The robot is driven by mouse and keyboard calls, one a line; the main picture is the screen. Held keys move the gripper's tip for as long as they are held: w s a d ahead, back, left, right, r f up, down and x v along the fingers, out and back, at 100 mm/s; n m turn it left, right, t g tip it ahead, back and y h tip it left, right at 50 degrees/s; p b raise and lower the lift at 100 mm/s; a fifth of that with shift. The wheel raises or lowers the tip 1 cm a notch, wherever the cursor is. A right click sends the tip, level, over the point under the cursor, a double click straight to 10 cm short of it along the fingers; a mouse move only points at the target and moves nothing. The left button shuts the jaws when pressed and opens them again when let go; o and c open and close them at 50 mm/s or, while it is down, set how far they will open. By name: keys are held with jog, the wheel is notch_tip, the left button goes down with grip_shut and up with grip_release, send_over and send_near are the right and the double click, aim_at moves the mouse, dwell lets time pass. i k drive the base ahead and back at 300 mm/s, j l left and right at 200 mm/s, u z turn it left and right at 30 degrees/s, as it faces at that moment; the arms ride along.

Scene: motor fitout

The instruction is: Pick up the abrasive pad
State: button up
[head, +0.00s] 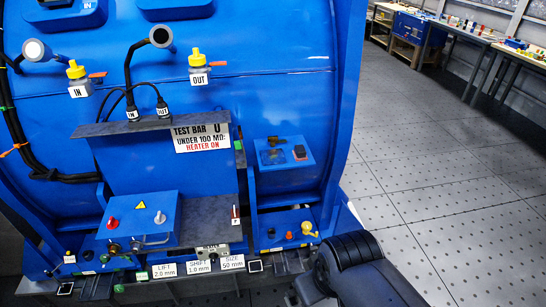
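I cannot make out an abrasive pad for certain in the head view. Small coloured items (480,27) on the workbenches at the far upper right are too small to tell apart. A dark rounded part of my arm shows at the bottom, right of centre. My gripper's fingers are not in view, so whether it holds anything does not show.
A large blue motor housing (280,95) fills the left and middle. A blue control box (140,222) and a small blue tray (284,155) stand on its front. Workbenches (470,33) line the far right wall. The grey tiled floor (430,160) between is clear.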

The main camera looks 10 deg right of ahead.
aim_at(299, 152)
jog(key=i+l+u, duration=0.2)
jog(key=i+l, duration=0.2)
jog(key=l, duration=0.2)
jog(key=i+l+u, duration=0.1)
jog(key=l, duration=0.25)
jog(key=i+l+u, duration=0.25)
jog(key=i+l, duration=0.15)
jog(key=l, duration=0.3)
jog(key=i+l+u, duration=0.1)
jog(key=l, duration=0.3)
